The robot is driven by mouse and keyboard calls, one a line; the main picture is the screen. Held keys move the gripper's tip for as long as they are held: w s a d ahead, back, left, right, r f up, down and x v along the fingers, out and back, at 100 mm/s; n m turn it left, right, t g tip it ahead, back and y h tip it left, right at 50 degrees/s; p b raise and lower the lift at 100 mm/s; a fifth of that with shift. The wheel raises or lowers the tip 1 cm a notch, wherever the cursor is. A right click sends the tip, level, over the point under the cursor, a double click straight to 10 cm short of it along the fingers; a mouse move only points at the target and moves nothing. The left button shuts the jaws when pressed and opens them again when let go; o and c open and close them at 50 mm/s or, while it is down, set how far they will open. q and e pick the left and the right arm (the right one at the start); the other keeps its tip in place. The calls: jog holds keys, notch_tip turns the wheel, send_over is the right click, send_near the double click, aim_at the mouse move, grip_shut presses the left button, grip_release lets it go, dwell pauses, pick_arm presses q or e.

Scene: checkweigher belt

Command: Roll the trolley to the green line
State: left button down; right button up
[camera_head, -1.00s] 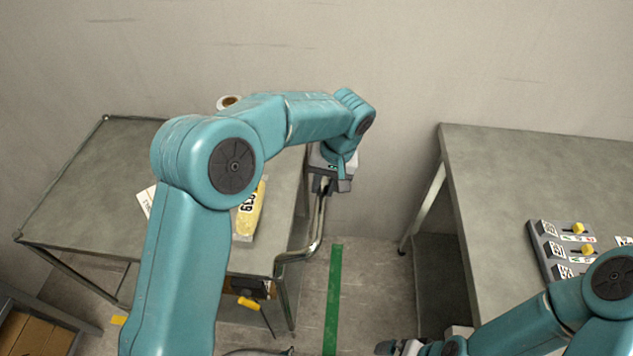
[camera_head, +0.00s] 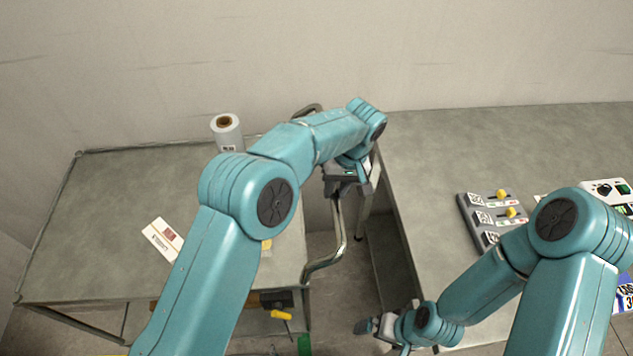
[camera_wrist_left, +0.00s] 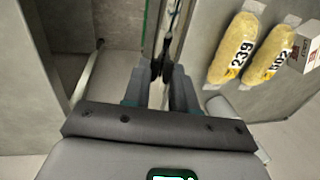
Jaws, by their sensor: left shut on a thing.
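The trolley (camera_head: 110,215) is a grey-topped cart at the left in the head view, with a bent metal tube handle (camera_head: 341,232) on its right side. My left gripper (camera_head: 338,190) is shut on this handle; its fingers (camera_wrist_left: 160,72) close around the dark bar in the left wrist view. The green line (camera_head: 304,345) shows only as a short piece on the floor by the trolley's near right corner; the trolley hides more of it. It also shows in the left wrist view (camera_wrist_left: 151,22). My right gripper (camera_head: 372,326) is low beside the right table, its jaw opening unclear.
The right table (camera_head: 430,150) stands close across a narrow floor gap, with a switch panel (camera_head: 480,225) on it.

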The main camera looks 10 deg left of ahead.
pick_arm(q)
jog(key=shift+w+d+r+p, duration=0.1)
jog(key=shift+w+d+p, duration=0.2)
jog(key=shift+d, duration=0.45)
jog(key=shift+w+d+p, duration=0.15)
jog(key=shift+d+p, duration=0.2)
jog(key=shift+d, duration=0.45)
jog(key=shift+w+d+r+p, duration=0.1)
jog(key=shift+w+d+p, duration=0.2)
jog(key=shift+d, duration=0.45)
jog(key=shift+f, duration=0.1)
jog(key=c, duration=1.1)
grip_release()
jog(key=shift+o, duration=0.9)
jog(key=shift+f, duration=0.1)
notch_tip(320, 180, up, 7)
jog(key=d+p, duration=0.1)
jog(key=p, duration=0.3)
jog(key=shift+w+d+p, duration=0.2)
jog(key=shift+d+p, duration=0.05)
jog(key=shift+p, duration=0.05)
jog(key=shift+s+r, duration=0.15)
jog(key=shift+r, duration=0.05)
